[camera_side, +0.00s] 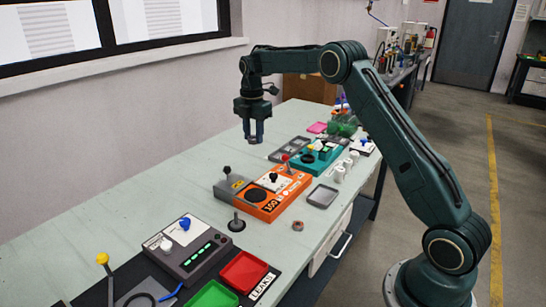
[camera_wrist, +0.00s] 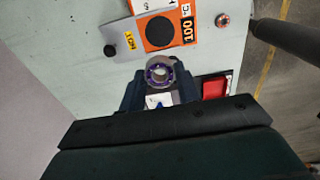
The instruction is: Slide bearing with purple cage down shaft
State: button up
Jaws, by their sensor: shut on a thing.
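The bearing with purple cage (camera_wrist: 160,64) is a grey ring with purple inside, between the fingertips of my gripper (camera_wrist: 159,80) in the wrist view. My gripper is shut on it, with one finger on each side. In the side view my gripper (camera_side: 253,138) points down, well above the bench; the bearing is too small to make out there. A short upright shaft (camera_side: 236,217) on a round dark base stands on the bench, below my gripper and slightly left in the picture. In the wrist view the shaft is hidden or cannot be told apart behind the bearing and gripper.
A second, reddish-brown ring (camera_side: 298,225) lies right of the shaft. A grey meter box (camera_side: 187,248), a red tray (camera_side: 243,271) and a green tray (camera_side: 212,295) are in front. A grey tray (camera_side: 322,196) lies at right.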

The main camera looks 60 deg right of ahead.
send_over(235, 212)
notch_tip(235, 212, down, 12)
jog(key=shift+r, duration=0.2)
jog(key=shift+d+f, duration=0.1)
jog(key=shift+f, duration=0.05)
jog(key=shift+f, duration=2.75)
jog(key=shift+f, duration=1.35)
dwell(0.4)
jog(key=o, duration=1.2)
jog(key=shift+c, duration=0.2)
